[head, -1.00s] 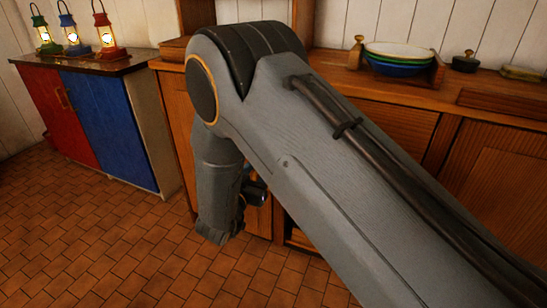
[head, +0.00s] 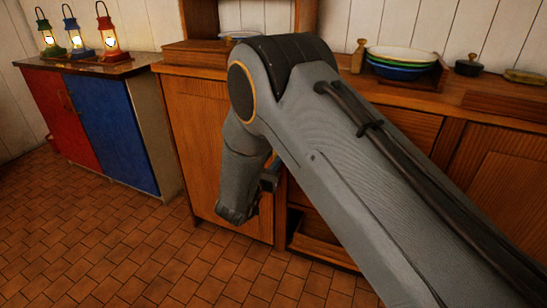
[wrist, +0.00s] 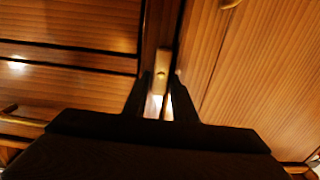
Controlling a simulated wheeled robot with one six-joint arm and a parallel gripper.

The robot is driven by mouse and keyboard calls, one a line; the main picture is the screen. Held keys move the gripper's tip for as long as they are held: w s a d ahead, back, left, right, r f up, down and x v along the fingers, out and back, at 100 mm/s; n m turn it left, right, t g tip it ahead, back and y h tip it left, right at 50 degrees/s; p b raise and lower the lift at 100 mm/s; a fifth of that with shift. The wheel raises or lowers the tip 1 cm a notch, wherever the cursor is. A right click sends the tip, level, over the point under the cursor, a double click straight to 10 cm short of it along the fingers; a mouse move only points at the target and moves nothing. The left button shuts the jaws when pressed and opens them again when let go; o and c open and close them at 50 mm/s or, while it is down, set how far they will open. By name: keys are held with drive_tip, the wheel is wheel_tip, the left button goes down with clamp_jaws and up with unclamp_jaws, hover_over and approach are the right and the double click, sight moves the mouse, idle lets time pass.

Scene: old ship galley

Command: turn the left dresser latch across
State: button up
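The wooden dresser (head: 215,150) stands in the middle of the head view, with a door on its left and drawers right of it. The latch's near end shows between the fingertips, with a gap on each side; contact cannot be made out. In the head view my arm hides the latch and most of the gripper.
A low opening or drawer (head: 318,240) shows below the dresser's drawers. Stacked bowls (head: 402,62) and a dark lidded pot (head: 468,65) stand on the dresser top. A red and blue cabinet (head: 110,130) with lanterns stands at left. The tiled floor (head: 110,240) in front is clear.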

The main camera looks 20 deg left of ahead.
clamp_jaws()
drive_tip(key=shift+m, duration=0.4)
drive_tip(key=m+p, duration=0.1)
drive_tip(key=m, duration=0.2)
drive_tip(key=shift+d, duration=0.2)
drive_tip(key=shift+s+d+f+m, duration=0.1)
drive_tip(key=shift+f+m, duration=0.1)
drive_tip(key=shift+m, duration=2.15)
drive_tip(key=shift+w+d+f+m, duration=0.1)
drive_tip(key=shift+d+f+m, duration=0.1)
drive_tip(key=shift+m, duration=2.2)
drive_tip(key=shift+s+d+f+m, duration=0.1)
drive_tip(key=shift+f+m, duration=0.1)
drive_tip(key=shift+m, duration=2.15)
